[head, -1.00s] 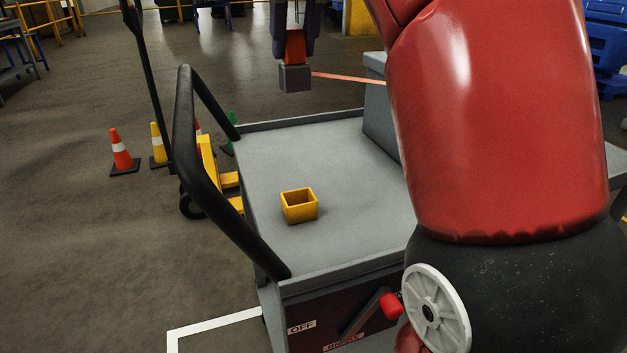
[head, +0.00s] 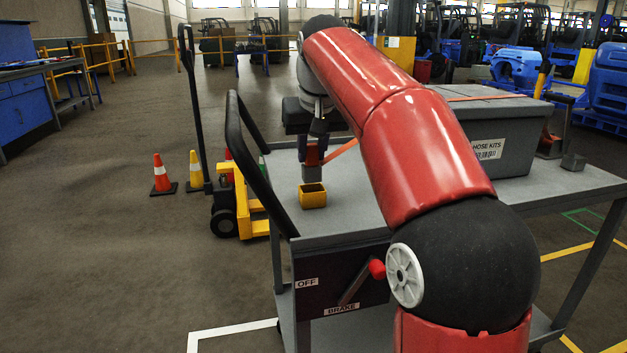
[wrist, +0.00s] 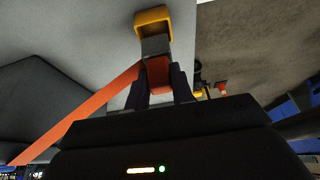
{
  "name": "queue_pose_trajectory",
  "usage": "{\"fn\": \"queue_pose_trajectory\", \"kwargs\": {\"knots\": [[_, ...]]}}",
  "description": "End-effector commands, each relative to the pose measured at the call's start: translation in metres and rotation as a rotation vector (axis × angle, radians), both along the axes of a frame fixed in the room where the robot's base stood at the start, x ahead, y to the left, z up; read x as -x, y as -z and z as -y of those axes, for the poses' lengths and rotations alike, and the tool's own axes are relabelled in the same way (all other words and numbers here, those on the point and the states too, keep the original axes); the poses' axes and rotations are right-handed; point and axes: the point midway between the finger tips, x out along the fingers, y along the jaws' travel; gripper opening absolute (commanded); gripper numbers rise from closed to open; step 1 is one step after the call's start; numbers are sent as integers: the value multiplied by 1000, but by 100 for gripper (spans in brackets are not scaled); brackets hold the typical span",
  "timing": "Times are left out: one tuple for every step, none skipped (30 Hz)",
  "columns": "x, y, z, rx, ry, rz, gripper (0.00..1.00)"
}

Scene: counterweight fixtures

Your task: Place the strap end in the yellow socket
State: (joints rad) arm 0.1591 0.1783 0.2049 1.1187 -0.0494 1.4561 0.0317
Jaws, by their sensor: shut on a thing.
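The yellow socket (head: 312,196) is a small open-topped box on the grey cart top, near the cart's left end. My gripper (head: 313,150) is shut on the strap end, whose red-orange grip part (wrist: 158,74) sits between the fingers. The strap end's grey block (head: 312,173) hangs below the fingers, just above and behind the socket in the head view. In the wrist view the block (wrist: 155,46) overlaps the near side of the socket (wrist: 153,19). I cannot tell whether they touch. The orange strap (wrist: 80,122) runs from the grip part towards the bin.
A grey bin (head: 495,125) marked HOSE KITS stands on the cart (head: 350,215), with the strap across its lid. A black handle (head: 262,170) rises at the cart's left end. A small grey block (head: 572,162) lies at the right end. Cones and a yellow pallet truck (head: 243,200) stand left.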

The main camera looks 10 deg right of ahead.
Motion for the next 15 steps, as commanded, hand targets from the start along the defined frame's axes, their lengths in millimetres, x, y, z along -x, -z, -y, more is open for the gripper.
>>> {"fn": "queue_pose_trajectory", "kwargs": {"knots": [[0,2,0,0,0,2,0],[0,3,0,0,0,2,0],[0,4,0,0,0,2,0],[0,6,0,0,0,2,0],[0,8,0,0,0,2,0],[0,13,0,0,0,1,0],[0,17,0,0,0,1,0],[0,21,0,0,0,1,0],[-1,28,0,0,0,1,0],[-1,32,0,0,0,1,0],[-1,37,0,0,0,2,0],[-1,42,0,0,0,2,0],[-2,44,1,0,0,2,0],[-2,46,1,0,0,2,0],[-2,47,1,0,0,2,0]]}}
